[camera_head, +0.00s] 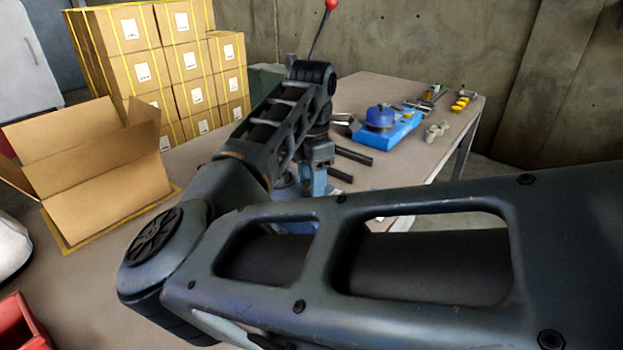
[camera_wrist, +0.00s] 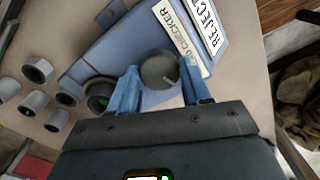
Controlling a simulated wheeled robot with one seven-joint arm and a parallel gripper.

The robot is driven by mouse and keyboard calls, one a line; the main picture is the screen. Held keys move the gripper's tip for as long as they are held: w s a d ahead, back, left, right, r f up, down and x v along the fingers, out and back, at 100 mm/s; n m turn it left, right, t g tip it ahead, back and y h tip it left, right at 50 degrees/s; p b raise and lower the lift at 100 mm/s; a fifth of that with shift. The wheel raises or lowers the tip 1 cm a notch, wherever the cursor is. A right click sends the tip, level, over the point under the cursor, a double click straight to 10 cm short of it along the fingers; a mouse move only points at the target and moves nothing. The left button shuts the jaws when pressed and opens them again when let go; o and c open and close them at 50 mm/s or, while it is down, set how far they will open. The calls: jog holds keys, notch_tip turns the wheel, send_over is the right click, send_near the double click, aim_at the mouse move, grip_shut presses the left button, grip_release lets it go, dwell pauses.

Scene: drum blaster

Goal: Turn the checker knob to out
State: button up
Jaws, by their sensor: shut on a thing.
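In the wrist view, the checker knob (camera_wrist: 158,70) is a round grey knob with a light pointer line on its face. It sits on a blue-grey box (camera_wrist: 118,48), beside a pale label strip (camera_wrist: 178,35) that reads "CHECKER". My gripper (camera_wrist: 160,67) has its two blue fingers on either side of the knob, shut on it. The pointer line runs toward the lower right of the picture. I cannot read any position marks around the knob. In the head view, my arm hides the knob and most of the box.
In the head view, an open carton (camera_head: 100,185) stands left, and a blue device (camera_head: 385,127) sits on the table farther back.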

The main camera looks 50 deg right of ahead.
jog(key=shift+c, duration=0.4)
jog(key=shift+n, duration=1.3)
jog(key=n+b, duration=0.1)
jog(key=n, duration=0.3)
jog(key=shift+n, duration=0.3)
jog(key=n+b, duration=0.1)
jog(key=n, duration=0.5)
jog(key=shift+n, duration=0.4)
jog(key=o, duration=1.1)
jog(key=shift+c, duration=0.2)
